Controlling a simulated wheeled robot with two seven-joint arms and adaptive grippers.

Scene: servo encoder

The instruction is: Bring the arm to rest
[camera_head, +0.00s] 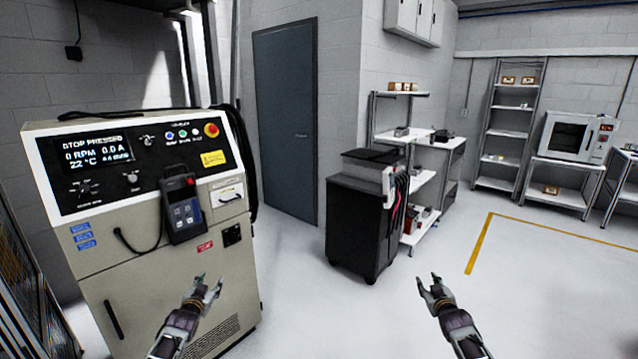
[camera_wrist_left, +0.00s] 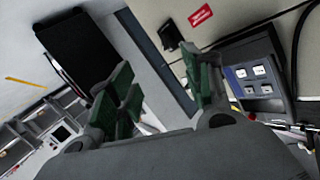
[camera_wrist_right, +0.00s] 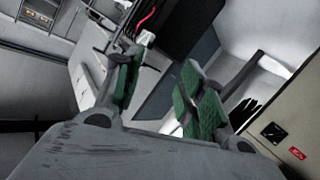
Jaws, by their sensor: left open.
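My left gripper (camera_head: 207,286) is raised in front of the lower part of the beige machine cabinet. Its fingers are apart and nothing is between them; its green pads show in the left wrist view (camera_wrist_left: 162,92). My right gripper (camera_head: 432,284) is raised over the bare floor, right of the black cart. Its fingers are apart and empty, with green pads in the right wrist view (camera_wrist_right: 160,90). The beige machine (camera_head: 150,290) stands at the left with a lit screen (camera_head: 95,150) reading "STOP PRESSED", 0 RPM. A handheld device (camera_head: 183,210) hangs on its front.
A red stop button (camera_head: 211,130) sits at the panel's upper right. A black cart (camera_head: 355,225) stands in the middle, by a white shelf unit (camera_head: 425,180). A grey door (camera_head: 287,120) is behind. The pale floor (camera_head: 330,320) between my grippers is clear.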

